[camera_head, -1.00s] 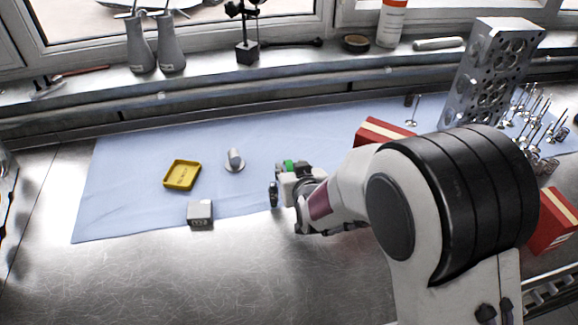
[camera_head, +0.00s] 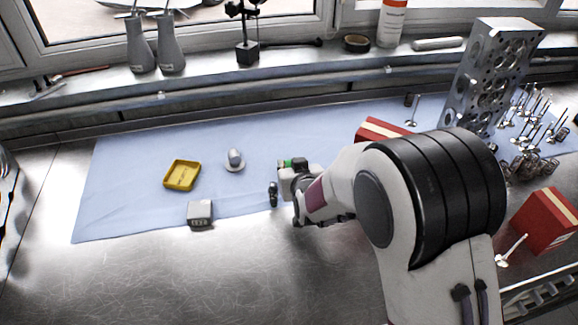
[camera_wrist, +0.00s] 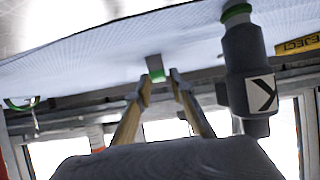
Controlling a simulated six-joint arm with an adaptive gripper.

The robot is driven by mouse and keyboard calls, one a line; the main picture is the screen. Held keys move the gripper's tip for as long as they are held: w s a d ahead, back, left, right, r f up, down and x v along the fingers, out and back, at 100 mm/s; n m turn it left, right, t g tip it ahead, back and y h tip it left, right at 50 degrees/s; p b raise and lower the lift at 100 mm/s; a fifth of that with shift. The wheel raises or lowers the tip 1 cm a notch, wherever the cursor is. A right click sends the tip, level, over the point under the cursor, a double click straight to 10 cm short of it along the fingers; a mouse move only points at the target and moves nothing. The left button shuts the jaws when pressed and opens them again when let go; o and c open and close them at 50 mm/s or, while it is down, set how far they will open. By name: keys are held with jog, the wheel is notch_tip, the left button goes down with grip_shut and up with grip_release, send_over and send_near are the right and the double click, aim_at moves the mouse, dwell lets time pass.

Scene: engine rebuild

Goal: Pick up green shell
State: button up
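A small grey piece with a bright green edge (camera_wrist: 157,75), which looks like the green shell, shows just beyond my fingertips in the wrist view. A separate green curved edge (camera_wrist: 20,106) shows at the far left of the wrist view.
A yellow tray (camera_head: 169,184), a silver piece (camera_head: 235,159) and a small grey box (camera_head: 200,212) lie left. Red boxes (camera_head: 549,221) and an engine block (camera_head: 490,75) are right. The front metal bench is clear.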

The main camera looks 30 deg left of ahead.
grip_shut()
jog(key=shift+r, duration=0.2)
notch_tip(320, 180, up, 18)
jog(key=shift+f, duration=0.2)
dwell(0.5)
jog(key=shift+w, duration=0.1)
dwell(1.0)
